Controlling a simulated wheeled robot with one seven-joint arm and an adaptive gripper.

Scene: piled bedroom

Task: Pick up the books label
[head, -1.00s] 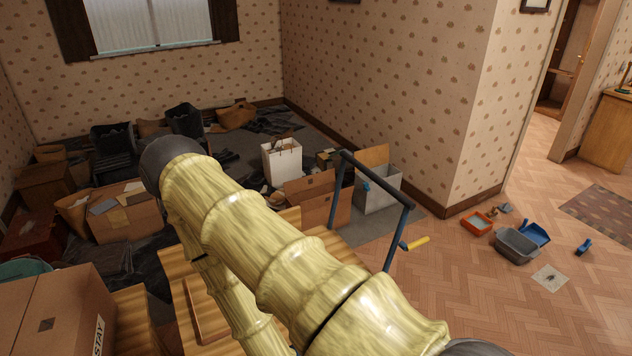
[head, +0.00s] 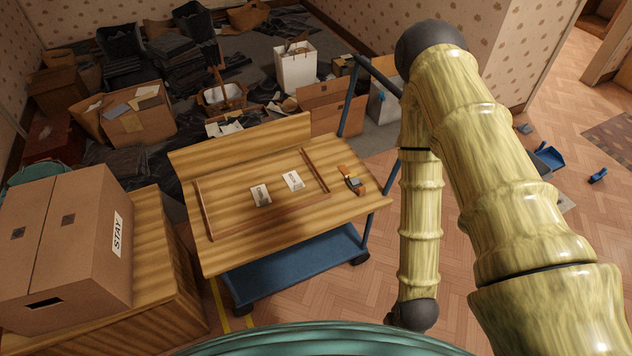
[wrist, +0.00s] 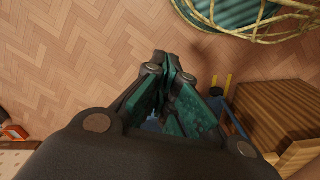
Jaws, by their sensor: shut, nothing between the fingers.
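Two small white labels lie on the wooden top of a cart (head: 232,244) in the head view. One label (head: 261,195) is at the left and the other (head: 293,181) is at the right. Both bear dark marks too small to read, so I cannot tell which is the books label. My gripper (wrist: 168,62) is shut and empty in the wrist view, above bare wooden floor. The labels are not in the wrist view. In the head view my arm stands to the right of the cart, and my gripper cannot be made out.
A thin wooden frame edges the labels; an orange and grey tool (head: 351,181) lies right of it. A cardboard box marked STAY (head: 72,238) sits left on a wooden surface. The cart has a blue lower shelf (head: 290,266). Boxes and dark piles crowd the back.

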